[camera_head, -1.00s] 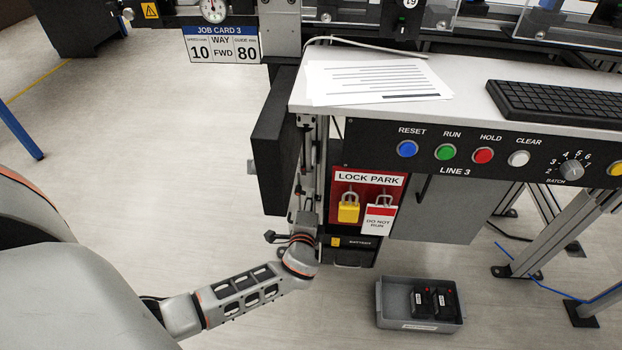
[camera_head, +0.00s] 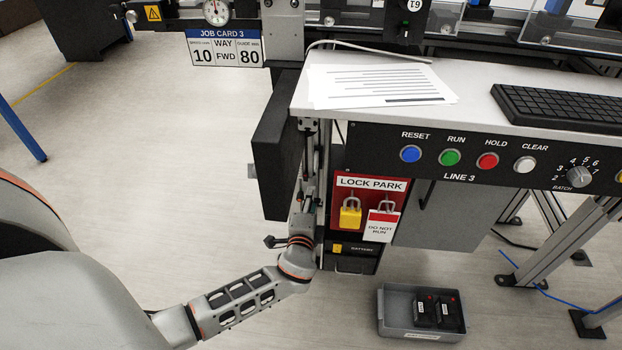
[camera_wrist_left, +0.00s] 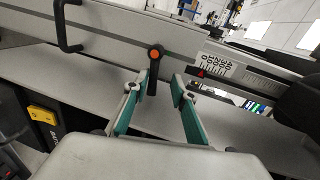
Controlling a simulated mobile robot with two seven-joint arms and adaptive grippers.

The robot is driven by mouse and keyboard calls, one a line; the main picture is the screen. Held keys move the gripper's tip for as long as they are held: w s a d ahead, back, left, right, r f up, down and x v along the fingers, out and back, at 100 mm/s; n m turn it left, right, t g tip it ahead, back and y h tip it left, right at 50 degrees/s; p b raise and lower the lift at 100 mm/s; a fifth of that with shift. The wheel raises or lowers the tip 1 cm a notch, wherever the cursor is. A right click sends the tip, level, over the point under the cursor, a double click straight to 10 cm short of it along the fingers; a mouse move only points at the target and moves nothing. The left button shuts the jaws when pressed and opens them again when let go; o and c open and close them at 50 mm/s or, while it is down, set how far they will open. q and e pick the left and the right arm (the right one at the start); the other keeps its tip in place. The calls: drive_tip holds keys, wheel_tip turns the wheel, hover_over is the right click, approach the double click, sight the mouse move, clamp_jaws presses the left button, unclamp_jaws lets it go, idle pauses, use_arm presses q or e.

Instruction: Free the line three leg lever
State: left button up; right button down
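A black lever (camera_wrist_left: 153,74) with an orange pivot cap hangs down from a grey rail in the left wrist view. A printed scale (camera_wrist_left: 216,66) with a red pointer mark is to its right. My left gripper (camera_wrist_left: 160,80) is open, its two teal-padded fingers apart on either side of the lever's lower part. I cannot tell whether either finger touches it. In the head view my left gripper (camera_head: 307,195) is small beside the line 3 desk's left edge, and the lever cannot be made out there. My right gripper is not in view.
The lock park (camera_head: 370,184) holds a yellow padlock and a "do not run" tag. A grey bin (camera_head: 393,325) with black batteries is on the floor. The line 3 button panel (camera_head: 455,172) is to the right. Open floor lies left.

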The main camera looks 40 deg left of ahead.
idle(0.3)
use_arm(q)
drive_tip(key=v, duration=0.7)
drive_tip(key=shift+s+d, duration=0.15)
drive_tip(key=shift+s, duration=0.1)
idle(0.3)
